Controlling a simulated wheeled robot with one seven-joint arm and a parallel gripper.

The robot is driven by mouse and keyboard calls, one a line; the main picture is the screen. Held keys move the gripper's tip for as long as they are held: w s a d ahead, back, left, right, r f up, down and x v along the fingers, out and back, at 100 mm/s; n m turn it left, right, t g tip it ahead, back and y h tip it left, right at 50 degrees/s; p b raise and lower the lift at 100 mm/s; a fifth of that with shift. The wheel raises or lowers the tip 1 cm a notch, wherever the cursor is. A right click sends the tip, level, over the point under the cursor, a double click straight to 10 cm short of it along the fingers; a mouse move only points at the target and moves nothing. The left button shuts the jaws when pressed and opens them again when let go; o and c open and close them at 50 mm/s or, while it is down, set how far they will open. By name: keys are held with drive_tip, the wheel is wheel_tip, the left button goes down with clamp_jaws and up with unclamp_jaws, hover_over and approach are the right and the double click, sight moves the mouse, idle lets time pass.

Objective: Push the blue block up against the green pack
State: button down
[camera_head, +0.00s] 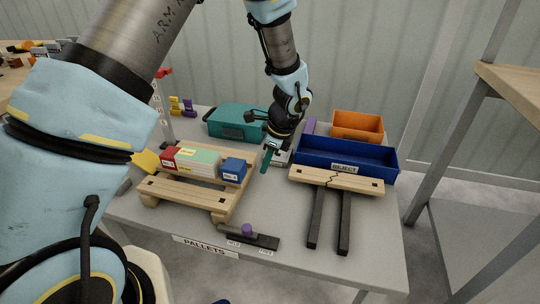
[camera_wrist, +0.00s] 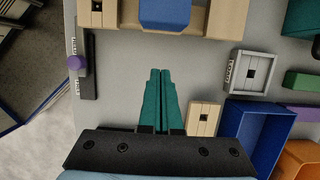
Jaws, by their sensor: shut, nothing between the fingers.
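The blue block (camera_head: 233,170) sits on the right end of a wooden pallet (camera_head: 190,195). The green pack (camera_head: 200,157), pale green on top with white sides, is just left of it; I cannot tell whether a small gap lies between them. A red box (camera_head: 170,158) is at the pack's left. My gripper (camera_head: 265,172) has teal fingers pressed together, empty, pointing down to the right of the block and apart from it. In the wrist view the shut fingers (camera_wrist: 160,72) are short of the blue block (camera_wrist: 165,14) at the top edge. The green pack is outside that view.
A blue reject bin (camera_head: 345,157), an orange bin (camera_head: 345,135) and a cracked pallet (camera_head: 350,182) stand at the right. A teal case (camera_head: 228,118) is behind. A slider with a purple knob (camera_head: 247,230) lies at the front.

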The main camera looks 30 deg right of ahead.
sight(242, 165)
drive_tip(key=shift+w+a+f, duration=0.75)
drive_tip(key=shift+w+a, duration=0.1)
drive_tip(key=shift+a, duration=0.1)
drive_tip(key=shift+w+a+f, duration=0.7)
drive_tip(key=shift+w+a, duration=0.15)
drive_tip(key=shift+a, duration=0.05)
drive_tip(key=shift+w+a+p, duration=0.65)
drive_tip(key=shift+w+a, duration=0.35)
drive_tip(key=shift+a, duration=0.05)
drive_tip(key=shift+s+d, duration=0.1)
drive_tip(key=shift+d, duration=0.05)
